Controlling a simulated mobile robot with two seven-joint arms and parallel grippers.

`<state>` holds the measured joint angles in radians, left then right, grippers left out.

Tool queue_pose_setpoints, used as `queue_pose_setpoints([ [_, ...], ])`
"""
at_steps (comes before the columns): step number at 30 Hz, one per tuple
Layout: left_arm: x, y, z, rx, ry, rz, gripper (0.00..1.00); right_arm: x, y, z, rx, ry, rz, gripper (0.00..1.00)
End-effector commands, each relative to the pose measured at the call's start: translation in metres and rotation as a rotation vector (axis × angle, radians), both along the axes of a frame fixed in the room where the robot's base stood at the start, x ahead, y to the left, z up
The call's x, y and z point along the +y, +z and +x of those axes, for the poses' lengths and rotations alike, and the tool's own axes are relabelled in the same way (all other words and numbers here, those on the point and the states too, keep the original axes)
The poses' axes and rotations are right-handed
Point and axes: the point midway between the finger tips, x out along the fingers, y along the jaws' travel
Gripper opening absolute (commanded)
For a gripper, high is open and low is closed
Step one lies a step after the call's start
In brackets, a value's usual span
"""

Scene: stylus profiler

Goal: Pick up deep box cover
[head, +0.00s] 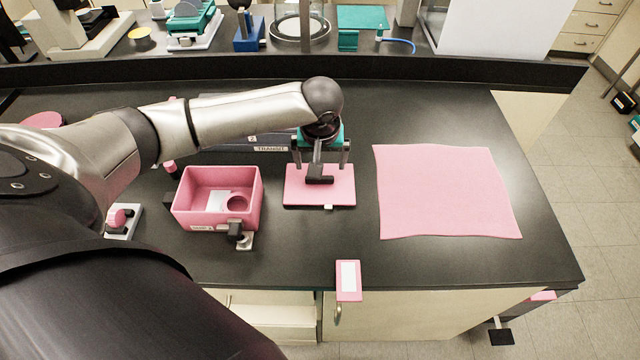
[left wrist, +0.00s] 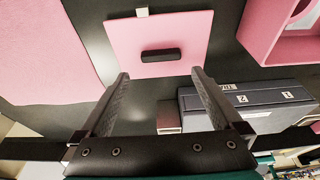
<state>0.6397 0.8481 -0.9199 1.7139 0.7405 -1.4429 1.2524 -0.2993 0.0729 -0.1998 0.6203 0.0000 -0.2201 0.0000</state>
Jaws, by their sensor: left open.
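The deep box cover (head: 342,192) is a flat pink square plate lying on the black bench, with a dark bar handle (head: 320,180) on top. It also shows in the left wrist view (left wrist: 125,35), with its handle (left wrist: 160,55) near the middle. My left gripper (head: 322,165) is over the cover's far part. Its two fingers (left wrist: 160,74) are spread and empty, with the handle ahead of the gap between them. The deep pink box (head: 251,211) stands open to the left of the cover, holding a pale piece and a round pink part. My right gripper is not in view.
A pink mat (head: 445,195) lies right of the cover. A dark case labelled TRANSIT (head: 268,149) lies behind, partly under my arm; it shows in the left wrist view (left wrist: 245,100). A pink tag (head: 348,281) sits at the front edge. Bench between cover and front edge is clear.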

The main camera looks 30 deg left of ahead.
Motion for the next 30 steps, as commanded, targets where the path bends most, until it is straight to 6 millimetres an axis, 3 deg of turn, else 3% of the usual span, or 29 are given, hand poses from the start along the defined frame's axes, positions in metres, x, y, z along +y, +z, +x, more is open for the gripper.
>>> queue_pose_setpoints([
  [3,0.002,-0.015,0.004,0.001,0.0,-0.001,1.0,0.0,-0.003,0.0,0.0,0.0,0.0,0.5],
  [11,0.005,-0.031,0.006,0.001,-0.001,0.001,1.0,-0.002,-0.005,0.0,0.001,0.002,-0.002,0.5],
  [19,0.01,-0.065,0.013,0.0,-0.002,0.0,1.0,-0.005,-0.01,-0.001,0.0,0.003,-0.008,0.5],
  [30,0.012,-0.071,0.014,-0.001,-0.002,0.001,0.98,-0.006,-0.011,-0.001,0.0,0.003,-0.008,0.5],
])
